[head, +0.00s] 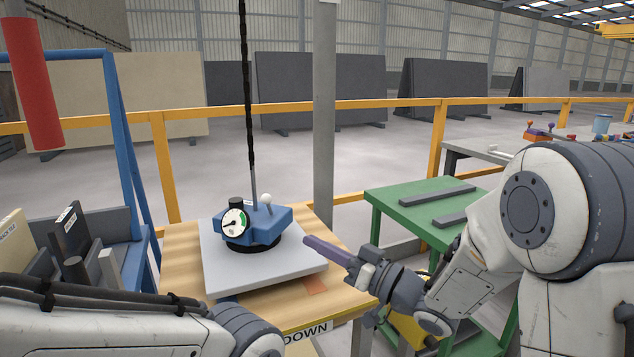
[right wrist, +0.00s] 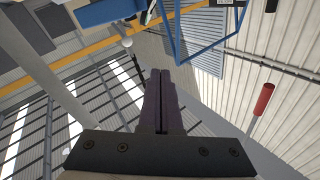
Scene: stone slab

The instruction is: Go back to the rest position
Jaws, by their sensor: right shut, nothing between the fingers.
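My right gripper (head: 325,250) is shut and empty. It points left over the right side of the wooden table, beside the grey stone slab (head: 285,275). In the right wrist view its two fingers (right wrist: 161,95) lie together with nothing between them. A blue vacuum lifter (head: 262,222) with a round gauge and a white-knobbed lever sits on the slab, hanging from a dark cable or chain. The lever's white knob also shows in the right wrist view (right wrist: 127,42). My left arm comes in at the lower left of the head view, and its gripper is out of view.
A wooden table (head: 182,262) carries the slab and a DOWN label. A green table (head: 395,200) with two dark bars stands at the right. A blue rack (head: 118,150) with slabs is at the left. A grey post (head: 324,120) and a yellow railing (head: 290,107) stand behind.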

